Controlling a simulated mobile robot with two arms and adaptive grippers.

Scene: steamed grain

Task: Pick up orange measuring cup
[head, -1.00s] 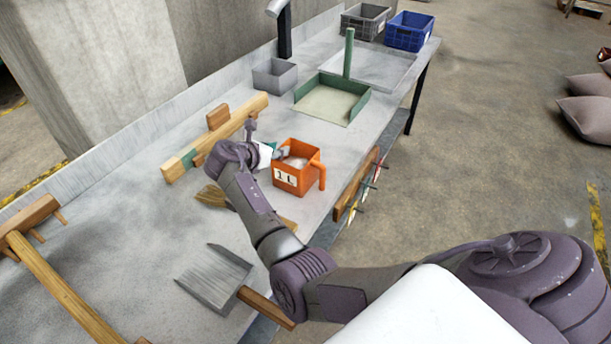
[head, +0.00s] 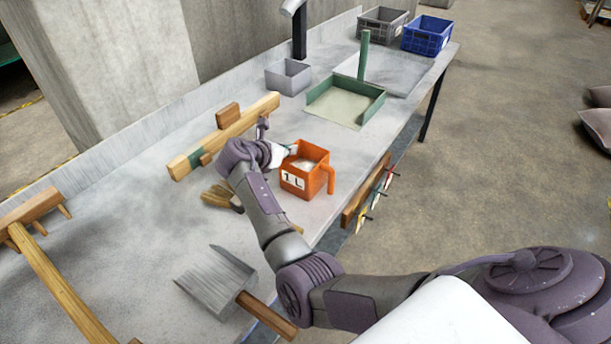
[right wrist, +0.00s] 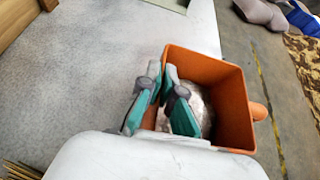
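The orange measuring cup (head: 318,178) stands upright on the grey table, with a "1 L" label on its side and its handle to the right. Pale grain lies inside it. My right gripper (head: 289,149) is at the cup's left rim. In the right wrist view the cup (right wrist: 233,110) shows from above. There the two fingers of my right gripper (right wrist: 163,72) are close together, one outside and one inside the near wall, and look shut on that wall. My left gripper is not in view.
A wooden beam (head: 222,138) and a brush (head: 218,195) lie left of the cup. A green dustpan (head: 345,106) is behind it, a metal shovel (head: 215,280) in front. A wooden rack (head: 365,190) is on the table's right edge. Crates (head: 427,36) stand at the back.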

